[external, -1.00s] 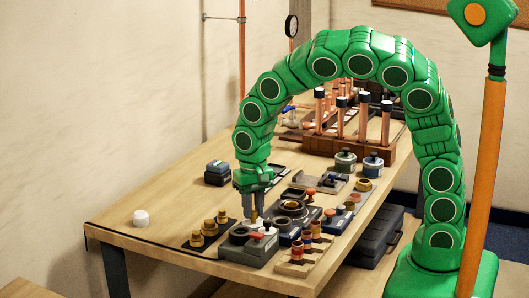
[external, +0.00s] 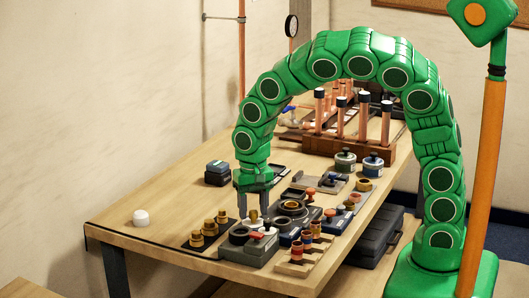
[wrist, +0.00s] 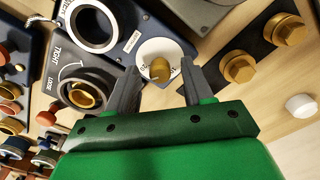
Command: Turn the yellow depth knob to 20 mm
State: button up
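The yellow depth knob (wrist: 160,69) stands at the centre of a white round dial (wrist: 145,50) on a blue-grey block. In the wrist view it lies between my gripper's two grey fingers, with a gap on each side. My gripper (wrist: 158,82) is open around the knob and holds nothing.
Brass fittings (external: 209,227) stand on a dark mat to the left. A white cap (external: 141,218) lies farther left. A TIGHT/LOOSE fixture (wrist: 82,93) and a rack of red-topped pieces (external: 305,247) are close by. The table's left part is mostly bare.

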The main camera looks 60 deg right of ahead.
aim_at(253, 210)
jog(key=shift+r, duration=0.2)
notch_tip(253, 210, up, 6)
jog(key=shift+r, duration=0.75)
jog(key=shift+s+d, duration=0.1)
jog(key=s+d+r+n, duration=0.1)
jog(key=s+d+n, duration=0.1)
jog(key=s, duration=0.9)
jog(key=s+d+r+n+g, duration=0.1)
jog(key=s+d+n, duration=0.2)
jog(key=s, duration=0.8)
jog(key=s+d+r+n, duration=0.1)
jog(key=s+d+n, duration=0.2)
jog(key=s+d, duration=0.3)
jog(key=s, duration=0.4)
jog(key=shift+s+r+g, duration=0.4)
